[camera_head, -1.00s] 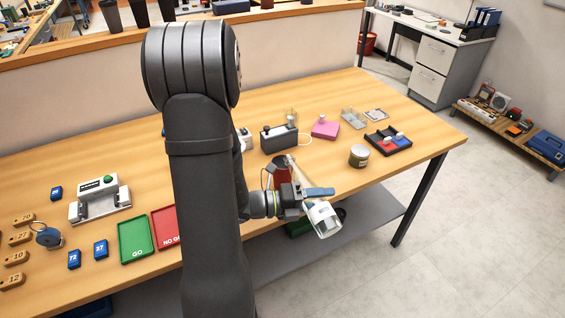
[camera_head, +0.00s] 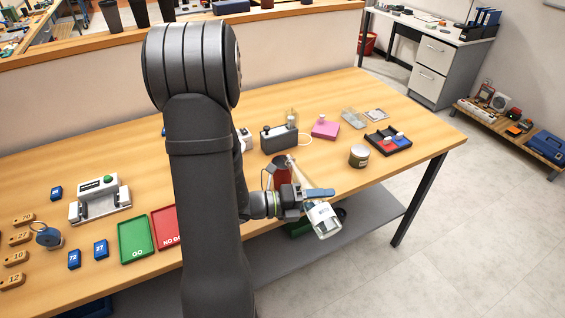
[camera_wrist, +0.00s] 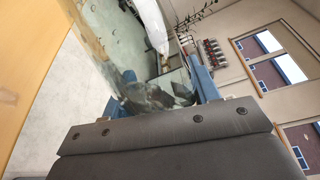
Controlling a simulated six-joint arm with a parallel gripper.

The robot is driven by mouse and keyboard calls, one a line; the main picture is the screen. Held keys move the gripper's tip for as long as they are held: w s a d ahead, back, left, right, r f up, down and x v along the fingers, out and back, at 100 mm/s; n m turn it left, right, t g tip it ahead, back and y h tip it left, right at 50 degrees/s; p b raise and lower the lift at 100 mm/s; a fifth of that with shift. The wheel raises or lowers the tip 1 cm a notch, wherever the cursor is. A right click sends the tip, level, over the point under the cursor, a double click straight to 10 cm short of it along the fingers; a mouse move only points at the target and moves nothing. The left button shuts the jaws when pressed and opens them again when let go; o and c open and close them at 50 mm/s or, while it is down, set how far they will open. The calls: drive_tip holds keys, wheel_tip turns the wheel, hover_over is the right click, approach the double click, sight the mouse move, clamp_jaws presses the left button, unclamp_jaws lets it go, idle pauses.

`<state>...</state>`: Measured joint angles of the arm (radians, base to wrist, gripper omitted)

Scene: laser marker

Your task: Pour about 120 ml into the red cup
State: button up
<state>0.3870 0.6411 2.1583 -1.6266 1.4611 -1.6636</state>
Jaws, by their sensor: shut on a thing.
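My gripper (camera_head: 306,194) is shut on a clear bottle (camera_head: 325,221) with a white label. The bottle is tilted, its neck pointing up and left to the red cup (camera_head: 282,171) and its base out at the table's front edge. The neck end is at or above the cup's rim; I cannot tell whether it touches. The cup stands on the table behind my gripper, partly hidden by the bottle neck and gripper. In the wrist view the clear bottle (camera_wrist: 158,90) lies between the blue fingers. The level inside the cup is not visible.
Behind the cup stands a dark grey box (camera_head: 279,138). To the right are an olive tin (camera_head: 359,155), a pink block (camera_head: 325,129) and a black tray (camera_head: 377,148). A green tray (camera_head: 136,240) and a red tray (camera_head: 166,228) lie left of my arm.

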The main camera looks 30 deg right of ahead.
sight(305, 183)
drive_tip(key=shift+f+m, duration=0.4)
drive_tip(key=shift+f, duration=0.15)
drive_tip(key=shift+w+f+m, duration=0.35)
drive_tip(key=shift+f+m, duration=0.25)
drive_tip(key=shift+f, duration=0.2)
drive_tip(key=w+m, duration=0.1)
drive_tip(key=w+r+m+t+y, duration=0.1)
drive_tip(key=shift+w+r+m, duration=0.2)
drive_tip(key=shift+w+m, duration=0.05)
drive_tip(key=shift+m, duration=0.15)
drive_tip(key=shift+w+r+m+t, duration=0.25)
drive_tip(key=shift+w+m+t, duration=0.45)
drive_tip(key=shift+m, duration=0.2)
drive_tip(key=shift+w+r+m+t, duration=0.15)
drive_tip(key=shift+m+t, duration=0.1)
drive_tip(key=shift+m, duration=0.35)
drive_tip(key=shift+w+r+m+t, duration=0.15)
drive_tip(key=shift+m+t, duration=0.1)
drive_tip(key=shift+m, duration=0.35)
drive_tip(key=shift+w+f+m+t+y, duration=0.15)
drive_tip(key=shift+w+m+t, duration=0.3)
drive_tip(key=shift+m, duration=0.25)
drive_tip(key=shift+w+f+m+t+y, duration=0.15)
drive_tip(key=shift+w+m+t, duration=0.2)
drive_tip(key=shift+w+m, duration=0.25)
drive_tip(key=shift+s, duration=0.1)
drive_tip(key=shift+r, duration=0.1)
